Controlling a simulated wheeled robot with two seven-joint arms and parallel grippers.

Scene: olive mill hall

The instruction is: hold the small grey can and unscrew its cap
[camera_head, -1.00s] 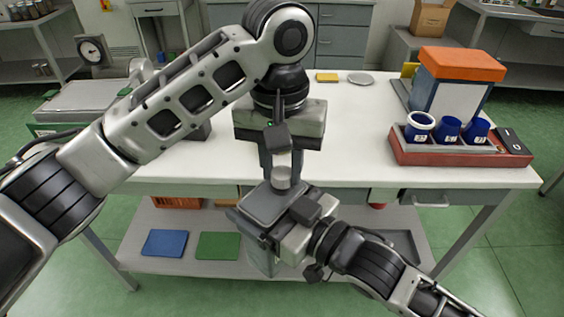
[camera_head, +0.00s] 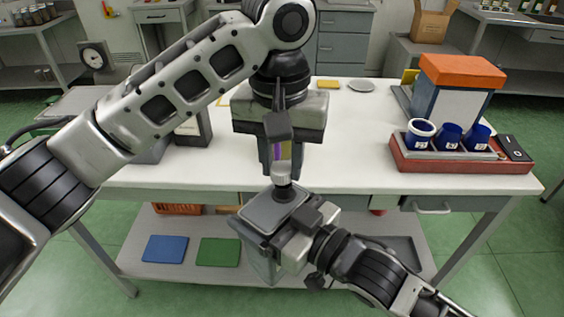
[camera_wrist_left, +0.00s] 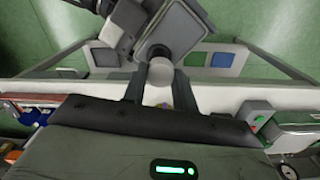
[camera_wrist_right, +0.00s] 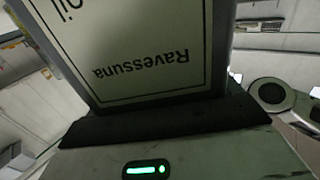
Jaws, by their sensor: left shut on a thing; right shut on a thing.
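The small grey can (camera_head: 262,262) is a square tin held upright, slightly tilted, in front of the table. My right gripper (camera_head: 290,234) is shut on its body from the right. In the right wrist view the can's label (camera_wrist_right: 150,60) reads "Ravessuna" and "oil". The pale round cap (camera_head: 282,170) is above the can's top, with the darker neck showing below it. I cannot tell whether cap and neck touch. My left gripper (camera_head: 281,162) points down and is shut on the cap; the left wrist view shows the cap (camera_wrist_left: 161,72) between the fingertips.
The white table (camera_head: 345,135) is behind the can. On it are a red tray (camera_head: 450,164) with blue cups, an orange-topped box (camera_head: 460,72), a yellow block (camera_head: 328,84) and a grey disc (camera_head: 361,85). Blue (camera_head: 165,248) and green mats (camera_head: 219,251) lie on the lower shelf.

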